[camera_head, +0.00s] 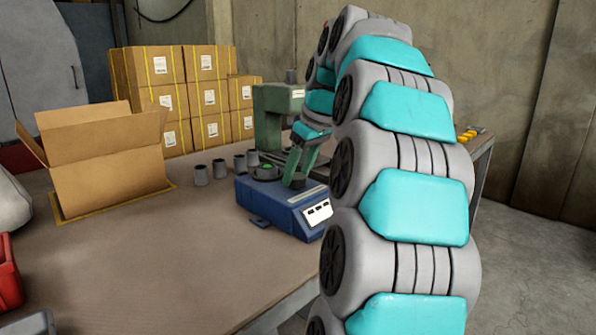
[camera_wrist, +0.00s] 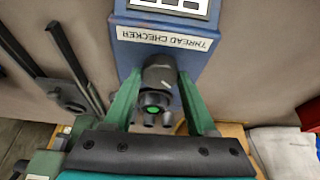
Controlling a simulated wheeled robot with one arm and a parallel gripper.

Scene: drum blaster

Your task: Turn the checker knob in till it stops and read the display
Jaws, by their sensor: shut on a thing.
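The blue thread checker (camera_head: 262,203) stands on the table in the head view. A round green spot (camera_wrist: 153,110) shows below the knob.
A green machine (camera_head: 268,125) stands behind the checker. Several grey cups (camera_head: 201,175) stand in a row to its left. An open cardboard box (camera_head: 110,180) and stacked cartons (camera_head: 190,90) lie further left. A red bin (camera_head: 8,275) is at the left edge.

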